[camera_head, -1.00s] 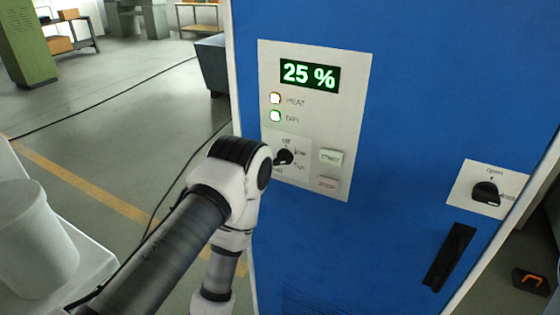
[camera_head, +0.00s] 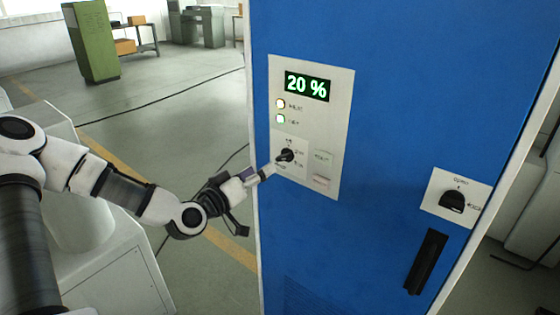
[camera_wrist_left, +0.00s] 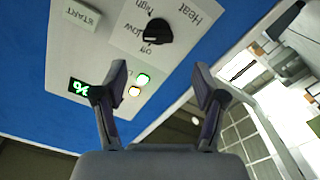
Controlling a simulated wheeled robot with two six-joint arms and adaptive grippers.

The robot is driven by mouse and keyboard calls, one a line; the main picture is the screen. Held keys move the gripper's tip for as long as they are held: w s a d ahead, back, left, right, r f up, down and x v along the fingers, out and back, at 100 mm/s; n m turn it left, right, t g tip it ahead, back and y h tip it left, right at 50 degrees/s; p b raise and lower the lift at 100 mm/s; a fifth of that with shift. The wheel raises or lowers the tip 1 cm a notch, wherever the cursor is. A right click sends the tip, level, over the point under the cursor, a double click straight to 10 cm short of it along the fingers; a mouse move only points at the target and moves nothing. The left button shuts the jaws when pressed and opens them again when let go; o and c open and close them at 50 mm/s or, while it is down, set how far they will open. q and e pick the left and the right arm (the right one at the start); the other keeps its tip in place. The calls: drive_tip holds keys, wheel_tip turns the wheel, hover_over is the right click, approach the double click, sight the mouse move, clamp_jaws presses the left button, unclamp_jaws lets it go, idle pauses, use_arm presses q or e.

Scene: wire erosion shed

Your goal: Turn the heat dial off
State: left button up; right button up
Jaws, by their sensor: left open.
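The heat dial (camera_head: 286,155) is a black knob on the pale control panel (camera_head: 340,95) of the blue cabinet. It also shows upside down in the left wrist view (camera_wrist_left: 158,31), with labels around it. Its pale mark seems to lie on the "off" side, but is too small to be sure. My left gripper (camera_head: 267,171) is just left of and below the dial. In the wrist view its two fingers (camera_wrist_left: 160,77) are spread, with nothing between them, and the dial lies beyond the tips, apparently untouched. My right gripper is not in view.
A green "20 %" display (camera_head: 307,87) and two lit lamps sit above the dial. Start (camera_head: 323,158) and stop (camera_head: 321,182) buttons are right of it. A second black knob (camera_head: 452,202) and a black handle (camera_head: 427,262) are farther right. Floor left of the cabinet is open.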

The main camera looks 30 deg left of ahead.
sight(280, 158)
use_arm(q)
drive_tip(key=w, duration=0.4)
drive_tip(key=w+d, duration=0.1)
drive_tip(key=w, duration=0.2)
drive_tip(key=shift+d, duration=0.1)
drive_tip(key=shift+w+a+f, duration=0.15)
drive_tip(key=shift+w+a, duration=0.05)
drive_tip(key=shift+w, duration=0.2)
drive_tip(key=shift+s+d, duration=0.1)
drive_tip(key=shift+s, duration=0.05)
drive_tip(key=c, duration=1.1)
